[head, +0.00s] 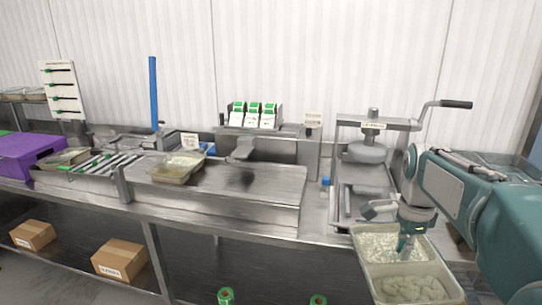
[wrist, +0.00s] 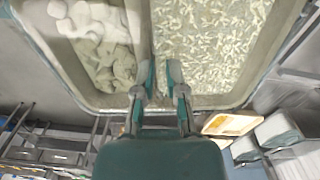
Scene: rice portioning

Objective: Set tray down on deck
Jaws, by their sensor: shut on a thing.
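My gripper (head: 408,228) is shut on the wall of a pale two-compartment tray (head: 408,267) at the lower right of the head view. The wrist view shows my fingers (wrist: 165,88) at the tray's rim (wrist: 215,102), near the divider. One compartment holds pale shreds; the other holds whitish lumps and grey-green pieces. The tray hangs in front of the bench edge, apart from the flat steel deck (head: 250,182) at the bench's middle. Another filled tray (head: 178,167) sits at the deck's left end. The middle and right of the deck are bare.
A hand-crank press (head: 368,150) stands behind the held tray. A stand with green-and-white packs (head: 254,116) is behind the deck. Rollers (head: 105,163), another tray (head: 66,157) and a purple crate (head: 28,152) are at left. Cardboard boxes (head: 120,258) sit on the lower shelf.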

